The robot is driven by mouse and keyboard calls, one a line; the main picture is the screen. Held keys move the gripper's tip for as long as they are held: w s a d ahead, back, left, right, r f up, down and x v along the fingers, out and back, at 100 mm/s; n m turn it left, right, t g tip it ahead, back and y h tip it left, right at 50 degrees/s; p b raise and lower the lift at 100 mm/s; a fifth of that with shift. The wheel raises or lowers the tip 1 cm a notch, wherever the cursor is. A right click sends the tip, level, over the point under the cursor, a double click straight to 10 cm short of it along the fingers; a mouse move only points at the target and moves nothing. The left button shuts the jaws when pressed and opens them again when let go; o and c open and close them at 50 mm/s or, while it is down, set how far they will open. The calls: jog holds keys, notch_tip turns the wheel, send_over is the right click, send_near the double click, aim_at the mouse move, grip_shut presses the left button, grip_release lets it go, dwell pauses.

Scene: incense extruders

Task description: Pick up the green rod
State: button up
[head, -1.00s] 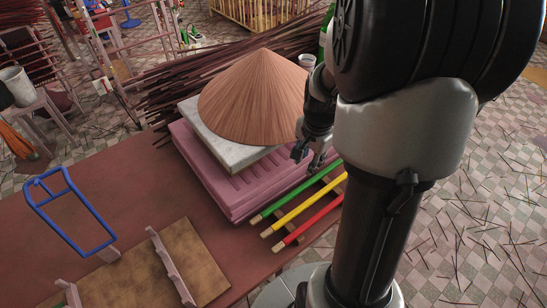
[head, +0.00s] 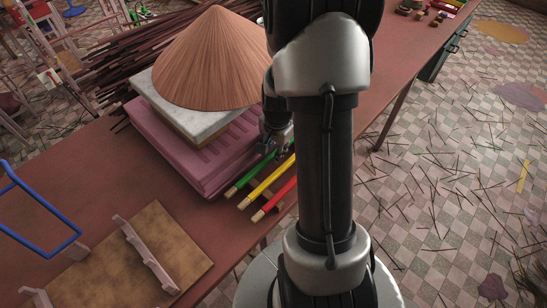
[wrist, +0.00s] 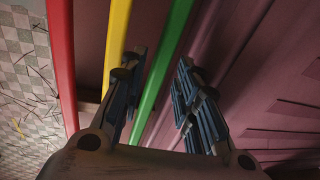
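The green rod (head: 243,180) lies slanting beside the pink stack, leftmost of three parallel rods in the head view. In the wrist view the green rod (wrist: 160,80) runs between the two blue-padded fingers of my gripper (wrist: 158,88). The fingers are apart, one on each side of the rod, with gaps showing. In the head view my gripper (head: 273,149) is low at the far part of the green rod, partly hidden by my own arm. I cannot tell whether the fingertips are at the rod's height.
The yellow rod (head: 263,184) and red rod (head: 275,200) lie close beside the green one. The pink stack (head: 195,160) on the other side carries a grey slab (head: 172,112) and a cone-shaped hat (head: 213,65). A brown board (head: 150,235) lies nearer on the table.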

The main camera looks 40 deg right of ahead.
jog(key=shift+w+f, duration=0.15)
jog(key=shift+f, duration=0.8)
jog(key=shift+r, duration=0.1)
jog(key=shift+c, duration=0.5)
grip_shut()
